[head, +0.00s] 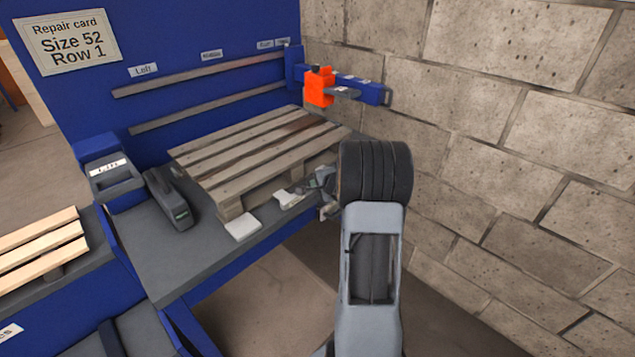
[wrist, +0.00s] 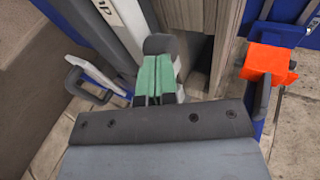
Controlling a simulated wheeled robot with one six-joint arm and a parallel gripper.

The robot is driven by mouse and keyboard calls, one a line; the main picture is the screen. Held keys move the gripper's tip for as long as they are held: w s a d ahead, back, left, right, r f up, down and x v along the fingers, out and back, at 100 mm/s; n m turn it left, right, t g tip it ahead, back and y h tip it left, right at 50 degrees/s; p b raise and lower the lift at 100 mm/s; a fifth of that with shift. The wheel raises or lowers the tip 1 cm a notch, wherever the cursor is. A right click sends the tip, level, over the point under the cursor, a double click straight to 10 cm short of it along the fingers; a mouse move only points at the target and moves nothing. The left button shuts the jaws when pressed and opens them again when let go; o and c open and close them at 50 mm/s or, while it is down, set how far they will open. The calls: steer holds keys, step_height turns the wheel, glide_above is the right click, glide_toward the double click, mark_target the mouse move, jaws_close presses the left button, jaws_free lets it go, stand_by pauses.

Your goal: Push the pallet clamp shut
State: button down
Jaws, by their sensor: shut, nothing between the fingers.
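My gripper (head: 312,188) is at the front right corner of the worn wooden pallet (head: 262,150), low by the bench edge. In the wrist view its green-padded fingers (wrist: 153,78) are together, with nothing between them. A dark grey rounded piece (wrist: 160,44), seemingly part of the pallet clamp, shows right at the fingertips; I cannot tell if they touch. A label ending in "mp" (wrist: 105,10) is on the pale strip beside it. In the head view a small white piece (head: 287,199) lies just left of my gripper. My arm and fingers hide part of the clamp, so its position is unclear.
An orange block (head: 319,88) sits on a blue arm (head: 372,92) behind the pallet. A block wall (head: 500,130) closes the right side. A dark grey handled tool (head: 168,200) lies on the bench (head: 185,262) left of the pallet. The bench's front left is clear.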

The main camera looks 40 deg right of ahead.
mark_target(308, 178)
steer(key=shift+w, duration=0.1)
steer(key=w, duration=0.1)
steer(key=w+b, duration=0.1)
steer(key=w, duration=0.1)
steer(key=shift+w+a+f+b, duration=0.2)
steer(key=shift+w+a+b, duration=0.15)
steer(key=shift+b, duration=0.05)
steer(key=shift+w+r, duration=0.1)
steer(key=shift+w, duration=0.15)
steer(key=shift+r, duration=0.2)
steer(key=shift+a, duration=0.1)
steer(key=shift+s+f+b, duration=0.2)
steer(key=shift+s+b, duration=0.05)
steer(key=shift+b, duration=0.15)
steer(key=s+f+b+v, duration=0.1)
steer(key=v, duration=1.2)
steer(key=shift+f+b, duration=0.2)
steer(key=shift+b, duration=0.2)
